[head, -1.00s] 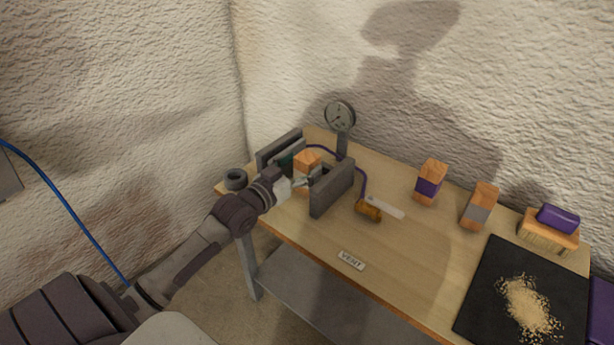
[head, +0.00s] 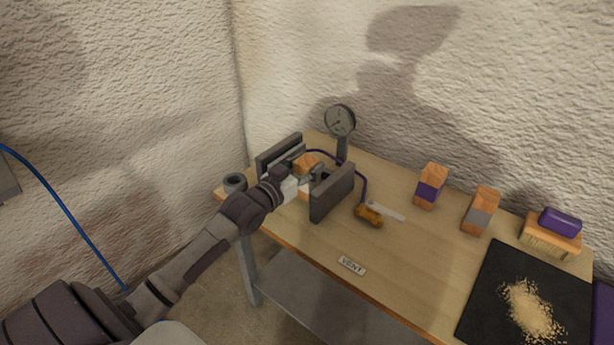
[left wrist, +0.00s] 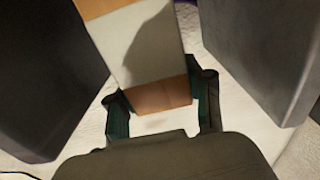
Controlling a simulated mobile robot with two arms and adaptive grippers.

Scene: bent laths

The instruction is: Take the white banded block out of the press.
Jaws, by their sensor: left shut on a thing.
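The white banded block (left wrist: 145,45) is wooden with a pale band. In the left wrist view it is between the press's two dark plates, with visible room on both sides near its lower end. In the head view its wooden top (head: 306,161) shows between the press plates (head: 332,192), the rest partly hidden by my gripper. My left gripper (left wrist: 162,88) is shut on the block, one teal-padded finger on each side of its near wooden end. It also shows in the head view (head: 304,181). My right gripper is not in view.
A gauge (head: 340,121) stands behind the press. A yellow valve (head: 369,215) with a white lever lies to its right. A purple-banded block (head: 431,187), a grey-banded block (head: 481,211) and a brush (head: 551,234) stand farther right. A dark ring (head: 235,182) is at the left edge.

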